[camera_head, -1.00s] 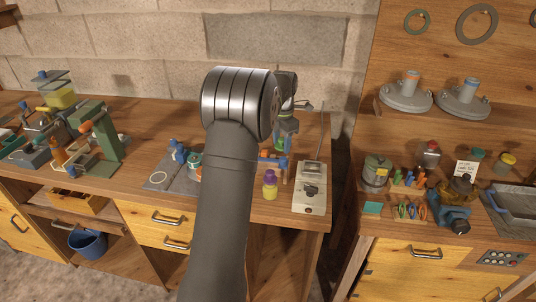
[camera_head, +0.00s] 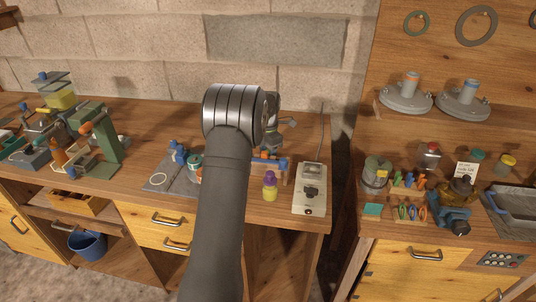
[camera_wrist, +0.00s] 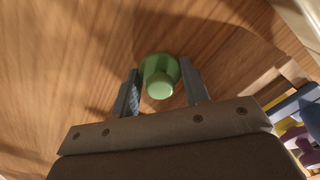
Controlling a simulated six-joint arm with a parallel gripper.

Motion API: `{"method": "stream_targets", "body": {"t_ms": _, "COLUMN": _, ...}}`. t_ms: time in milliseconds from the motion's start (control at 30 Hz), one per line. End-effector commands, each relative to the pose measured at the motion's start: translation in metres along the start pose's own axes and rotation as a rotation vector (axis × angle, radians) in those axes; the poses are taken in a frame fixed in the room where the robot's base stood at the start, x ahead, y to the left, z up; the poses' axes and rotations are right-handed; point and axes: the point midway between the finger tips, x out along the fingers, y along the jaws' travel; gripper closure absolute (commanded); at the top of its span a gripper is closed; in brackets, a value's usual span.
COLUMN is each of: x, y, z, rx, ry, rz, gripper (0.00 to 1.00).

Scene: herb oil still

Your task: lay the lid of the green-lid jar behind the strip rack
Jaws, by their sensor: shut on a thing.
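In the wrist view, my gripper (camera_wrist: 162,88) is shut on the green lid (camera_wrist: 160,66), round with a raised knob, held between its two fingers over bare wood. I cannot tell whether the lid touches the bench. In the head view, my arm hides the lid and fingertips. A small rack with blue and orange pieces (camera_head: 284,162), seemingly the strip rack, stands in front of my wrist, partly hidden. Colored pieces (camera_wrist: 298,108) show at the right edge of the wrist view. The open jar cannot be made out.
A purple-capped yellow bottle (camera_head: 269,188) and a pale switch box (camera_head: 310,190) with a cable stand near the rack. A grey mat (camera_head: 158,183) lies left of my arm. The brick wall (camera_head: 150,60) closes off the back. Bare wood shows around the lid.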

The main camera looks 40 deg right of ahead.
Motion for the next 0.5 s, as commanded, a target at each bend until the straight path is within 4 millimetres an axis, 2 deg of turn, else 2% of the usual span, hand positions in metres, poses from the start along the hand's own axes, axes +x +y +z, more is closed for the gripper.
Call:
{"method": "stream_targets", "body": {"t_ms": 100, "x": 0.0037, "y": -0.0002, "z": -0.0001, "rx": 0.000, "ry": 0.001, "rz": -0.001, "gripper": 0.80}}
{"method": "stream_targets", "body": {"t_ms": 133, "x": 0.0031, "y": -0.0001, "z": 0.0000, "rx": 0.000, "ry": 0.000, "rz": 0.000, "gripper": 0.52}}
{"method": "stream_targets", "body": {"t_ms": 200, "x": 0.0030, "y": -0.0001, "z": 0.0000, "rx": 0.000, "ry": 0.000, "rz": 0.000, "gripper": 0.38}}
{"method": "stream_targets", "body": {"t_ms": 500, "x": 0.0020, "y": 0.0000, "z": 0.0000, "rx": 0.000, "ry": 0.000, "rz": 0.000, "gripper": 0.36}}
